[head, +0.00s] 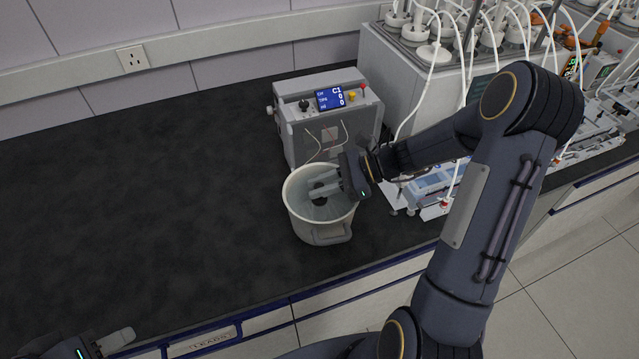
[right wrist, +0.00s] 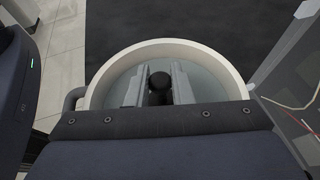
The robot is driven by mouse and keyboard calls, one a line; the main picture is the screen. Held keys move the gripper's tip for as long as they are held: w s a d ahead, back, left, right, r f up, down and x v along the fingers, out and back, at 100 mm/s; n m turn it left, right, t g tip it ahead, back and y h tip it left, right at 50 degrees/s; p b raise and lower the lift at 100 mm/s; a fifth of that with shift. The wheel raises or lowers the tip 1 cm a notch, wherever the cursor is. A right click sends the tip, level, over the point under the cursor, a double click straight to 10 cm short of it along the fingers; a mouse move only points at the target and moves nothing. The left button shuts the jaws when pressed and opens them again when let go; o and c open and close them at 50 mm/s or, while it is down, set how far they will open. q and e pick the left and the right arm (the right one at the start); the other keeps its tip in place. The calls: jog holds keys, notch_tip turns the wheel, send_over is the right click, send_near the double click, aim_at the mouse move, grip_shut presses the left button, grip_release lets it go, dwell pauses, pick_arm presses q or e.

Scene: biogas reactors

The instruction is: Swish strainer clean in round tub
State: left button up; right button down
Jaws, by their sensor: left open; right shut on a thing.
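The round tub (head: 298,213) is cream-white with a side handle and stands upright on the dark bench. It also shows in the right wrist view (right wrist: 225,62). Greyish liquid appears to fill its inside. My right gripper (head: 316,192) reaches over the tub's right rim with its fingers inside the tub. It is shut on a dark round-ended piece (right wrist: 159,82), seemingly the strainer's handle. The rest of the strainer is hidden below the fingers. My left gripper (head: 112,343) is at the bottom left, open, by the bench's front edge, away from the tub.
A grey box device (head: 335,110) with a blue display stands close behind the tub. Bioreactor vessels (head: 440,40) with white tubes stand at the back right. A small blue-white device (head: 432,187) lies right of the tub. The bench's left side is clear.

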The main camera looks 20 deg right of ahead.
jog(key=shift+f, duration=0.6)
jog(key=shift+s+f, duration=0.1)
jog(key=shift+s, duration=0.1)
jog(key=shift+f, duration=0.1)
jog(key=shift+w+r+p, duration=0.1)
jog(key=shift+r+p, duration=0.4)
jog(key=shift+r, duration=0.15)
notch_tip(320, 180, up, 2)
jog(key=shift+r+p, duration=0.15)
jog(key=shift+p, duration=0.65)
jog(key=shift+w, duration=0.1)
